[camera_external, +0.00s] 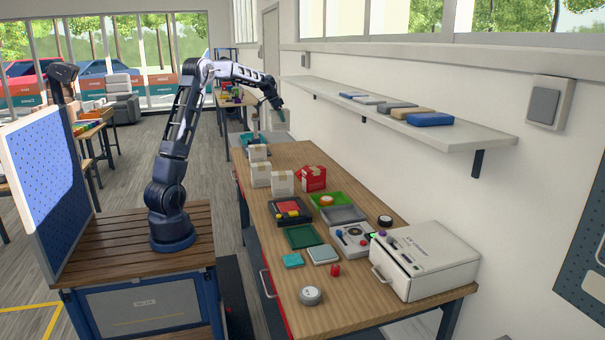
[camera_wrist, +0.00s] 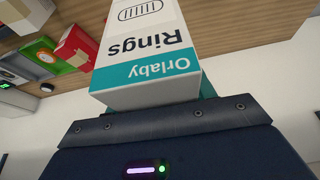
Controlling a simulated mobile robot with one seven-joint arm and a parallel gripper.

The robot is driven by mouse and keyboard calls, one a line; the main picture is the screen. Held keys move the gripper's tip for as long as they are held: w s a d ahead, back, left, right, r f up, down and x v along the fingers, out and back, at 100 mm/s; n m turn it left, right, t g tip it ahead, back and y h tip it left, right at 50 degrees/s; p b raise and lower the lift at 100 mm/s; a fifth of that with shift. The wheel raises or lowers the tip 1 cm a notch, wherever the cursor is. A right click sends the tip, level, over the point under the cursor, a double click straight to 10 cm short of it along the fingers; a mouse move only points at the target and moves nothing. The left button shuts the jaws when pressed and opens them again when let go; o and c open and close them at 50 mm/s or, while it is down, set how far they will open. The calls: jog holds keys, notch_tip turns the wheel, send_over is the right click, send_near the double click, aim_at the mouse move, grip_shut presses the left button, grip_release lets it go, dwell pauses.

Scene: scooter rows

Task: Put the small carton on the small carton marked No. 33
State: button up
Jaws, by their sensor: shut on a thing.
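My gripper (camera_external: 274,103) is raised above the far end of the workbench, near the wall. It is shut on a small white carton with a teal end, lettered "Orlaby Rings" (camera_wrist: 145,72) in the wrist view. In the external view only a little of this carton (camera_external: 282,116) shows, in the air. Three small pale cartons stand on the bench below and nearer: one at the back (camera_external: 258,152), one at the left (camera_external: 260,175) and one at the right (camera_external: 282,183). No number is readable on any of them, so I cannot tell which is No. 33.
A red carton (camera_external: 313,178) stands right of the pale ones. Green (camera_external: 328,198) and grey (camera_external: 344,213) trays, a dark tray (camera_external: 290,212) and a white case (camera_external: 425,262) fill the nearer bench. A wall shelf (camera_external: 480,132) runs along the right.

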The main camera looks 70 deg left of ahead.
jog(key=s+d+r, duration=0.1)
jog(key=s+d, duration=0.1)
jog(key=s+d+r, duration=0.2)
jog(key=d, duration=0.1)
jog(key=s+d+r, duration=0.1)
jog(key=s+d, duration=0.2)
jog(key=shift+s+r, duration=0.1)
jog(key=shift+r, duration=0.25)
jog(key=s+d+r, duration=0.2)
jog(key=s+d, duration=0.5)
jog(key=s, duration=0.1)
jog(key=f, duration=2)
jog(key=shift+w+d, duration=0.15)
jog(key=shift+d, duration=0.1)
jog(key=shift+f, duration=0.15)
jog(key=o, duration=1.1)
jog(key=v, duration=1.2)
